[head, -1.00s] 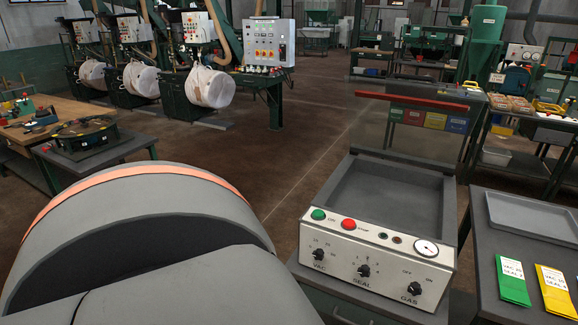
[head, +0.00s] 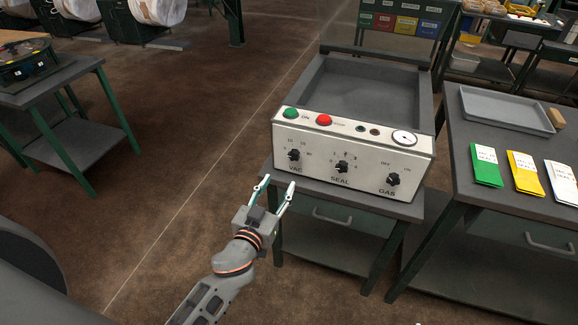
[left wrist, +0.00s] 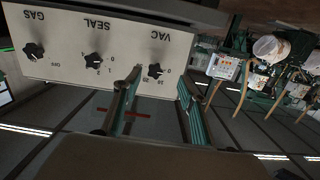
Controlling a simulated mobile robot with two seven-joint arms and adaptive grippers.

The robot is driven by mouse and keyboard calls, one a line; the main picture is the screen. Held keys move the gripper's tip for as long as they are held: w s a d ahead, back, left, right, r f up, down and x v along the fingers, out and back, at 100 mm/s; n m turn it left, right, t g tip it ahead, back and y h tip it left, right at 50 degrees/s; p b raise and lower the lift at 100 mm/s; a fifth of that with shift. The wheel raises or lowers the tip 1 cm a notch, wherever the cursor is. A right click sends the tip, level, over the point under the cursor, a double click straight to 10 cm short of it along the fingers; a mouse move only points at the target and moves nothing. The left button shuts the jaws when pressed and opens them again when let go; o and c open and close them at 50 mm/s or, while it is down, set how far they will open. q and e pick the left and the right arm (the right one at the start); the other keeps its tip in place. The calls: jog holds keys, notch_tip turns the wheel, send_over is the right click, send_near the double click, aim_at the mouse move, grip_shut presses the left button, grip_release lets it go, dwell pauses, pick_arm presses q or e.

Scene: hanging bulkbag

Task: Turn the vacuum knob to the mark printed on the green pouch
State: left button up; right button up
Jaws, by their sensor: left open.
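The vacuum knob (head: 293,155) is a black knob above the label VAC, at the left of the sealer's pale front panel (head: 320,172). The SEAL knob (head: 342,167) and GAS knob (head: 393,179) are to its right. My left gripper (head: 275,184) is open and empty, below and just in front of the VAC knob. In the left wrist view the panel is upside down, and the VAC knob (left wrist: 155,70) appears beyond the open fingers (left wrist: 158,90). The green pouch (head: 485,165) lies on the right table; its print is too small to read surely. My right gripper is out of view.
Green and red buttons (head: 324,120) and a round gauge (head: 403,138) sit along the panel's top. A yellow pouch (head: 525,172), a white pouch (head: 562,181) and a grey tray (head: 508,111) share the right table. Open floor lies left of the sealer.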

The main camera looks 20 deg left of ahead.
aim_at(293, 156)
pick_arm(q)
jog(key=shift+t, duration=0.4)
jog(key=w, duration=0.2)
jog(key=w+r, duration=0.1)
jog(key=w, duration=0.2)
jog(key=w+d+r, duration=0.1)
jog(key=w, duration=0.2)
jog(key=shift+w+r, duration=0.1)
jog(key=shift+w, duration=0.75)
jog(key=c, duration=1.1)
